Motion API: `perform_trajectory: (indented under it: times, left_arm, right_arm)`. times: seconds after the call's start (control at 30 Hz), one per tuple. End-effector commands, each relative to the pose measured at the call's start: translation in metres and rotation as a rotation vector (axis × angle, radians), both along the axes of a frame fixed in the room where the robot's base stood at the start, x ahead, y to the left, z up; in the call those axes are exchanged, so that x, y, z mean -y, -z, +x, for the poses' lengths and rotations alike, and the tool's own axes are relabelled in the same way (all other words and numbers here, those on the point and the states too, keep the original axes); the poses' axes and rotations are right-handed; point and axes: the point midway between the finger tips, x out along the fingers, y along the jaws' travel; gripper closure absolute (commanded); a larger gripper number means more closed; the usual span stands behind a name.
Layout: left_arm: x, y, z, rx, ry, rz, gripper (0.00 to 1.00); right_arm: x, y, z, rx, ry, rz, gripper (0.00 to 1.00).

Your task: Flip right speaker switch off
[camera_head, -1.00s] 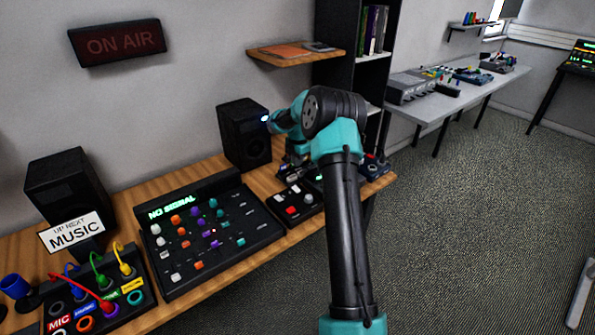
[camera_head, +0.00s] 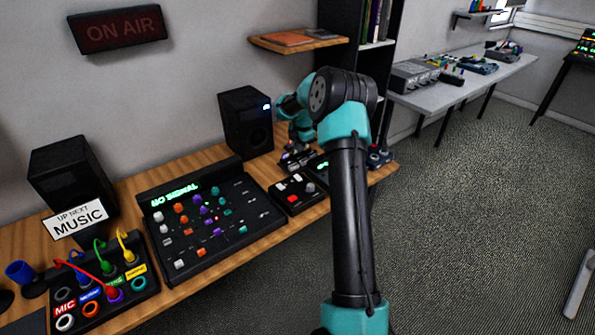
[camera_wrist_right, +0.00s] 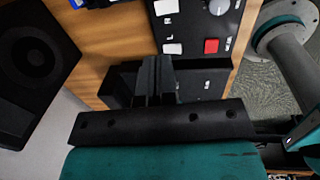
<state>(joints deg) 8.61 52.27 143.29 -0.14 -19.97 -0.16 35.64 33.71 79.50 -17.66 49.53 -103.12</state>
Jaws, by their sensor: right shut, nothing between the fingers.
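The right speaker (camera_head: 247,123) is a black box at the back of the wooden desk, with a small blue-white light near its top corner. In the right wrist view the speaker (camera_wrist_right: 32,70) is at left. A small black switch box (camera_head: 291,207) stands on the desk's right part. My left gripper is out of view.
A mixer (camera_head: 205,222) with colored knobs stands left of the switch box. A patch panel (camera_head: 105,285) with cables and the left speaker (camera_head: 70,180) are further left. My right forearm covers part of the desk's right end. A shelf (camera_head: 300,42) hangs above.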

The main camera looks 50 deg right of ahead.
Motion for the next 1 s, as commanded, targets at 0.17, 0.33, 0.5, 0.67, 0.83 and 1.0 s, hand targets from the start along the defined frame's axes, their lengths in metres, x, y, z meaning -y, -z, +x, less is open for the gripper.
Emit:
perform_trajectory:
  times: [0.17,0.33,0.5,0.67,0.83,1.0]
  left_arm:
    - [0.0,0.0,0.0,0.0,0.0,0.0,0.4]
    - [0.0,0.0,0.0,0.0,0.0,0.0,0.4]
    - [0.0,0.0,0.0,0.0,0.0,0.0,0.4]
    - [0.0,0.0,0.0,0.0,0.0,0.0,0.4]
    - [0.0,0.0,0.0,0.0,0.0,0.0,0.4]
    - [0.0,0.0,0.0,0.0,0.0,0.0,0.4]
  right_arm:
    - [0.0,0.003,0.0,-0.001,0.0,0.0,1.0]
    - [0.001,0.017,0.002,-0.002,0.0,0.0,1.0]
    - [0.001,0.042,0.004,-0.003,0.001,0.002,1.0]
    - [0.002,0.069,0.008,-0.003,0.001,0.002,1.0]
    - [0.002,0.099,0.011,-0.004,0.0,0.002,1.0]
    - [0.003,0.123,0.014,-0.003,0.0,0.002,1.0]
